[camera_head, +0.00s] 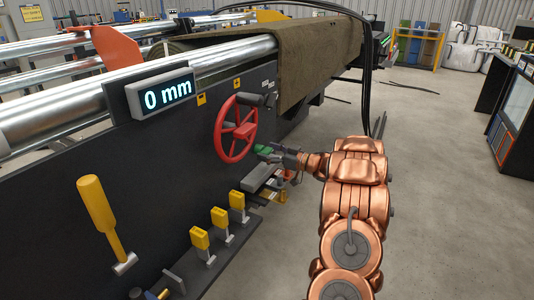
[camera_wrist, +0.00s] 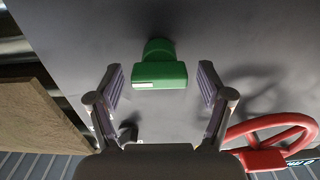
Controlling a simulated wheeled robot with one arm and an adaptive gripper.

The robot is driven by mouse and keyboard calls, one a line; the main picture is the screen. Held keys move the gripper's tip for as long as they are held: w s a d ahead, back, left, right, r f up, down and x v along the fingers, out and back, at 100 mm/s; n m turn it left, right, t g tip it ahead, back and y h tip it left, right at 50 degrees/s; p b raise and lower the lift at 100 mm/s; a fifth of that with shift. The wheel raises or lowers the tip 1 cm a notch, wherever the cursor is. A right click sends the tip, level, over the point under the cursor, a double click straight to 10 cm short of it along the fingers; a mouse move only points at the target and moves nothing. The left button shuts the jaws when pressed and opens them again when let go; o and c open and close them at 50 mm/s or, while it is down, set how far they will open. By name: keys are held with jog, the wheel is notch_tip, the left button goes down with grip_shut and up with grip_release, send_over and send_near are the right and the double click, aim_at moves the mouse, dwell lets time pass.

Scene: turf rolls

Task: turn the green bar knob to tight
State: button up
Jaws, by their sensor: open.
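The green bar knob (camera_wrist: 160,72) sticks out from the dark machine panel in the wrist view, with a white mark near one end of its bar. My gripper (camera_wrist: 161,82) is open, with one finger on each side of the knob and a visible gap on both sides. In the head view the knob (camera_head: 264,150) shows at the tip of my gripper (camera_head: 275,153), partly covered by it. Any labels around the knob, including tight, cannot be read.
A red handwheel (camera_head: 236,128) sits close beside the knob; it also shows in the wrist view (camera_wrist: 275,140). A display (camera_head: 161,93) reads 0 mm. Yellow levers (camera_head: 220,217) stand below. Brown turf (camera_head: 320,55) hangs over the machine. The floor at right is free.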

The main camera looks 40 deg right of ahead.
jog(key=shift+w+a, duration=0.1)
jog(key=shift+w, duration=0.15)
jog(key=c, duration=1.2)
jog(key=shift+o, duration=0.2)
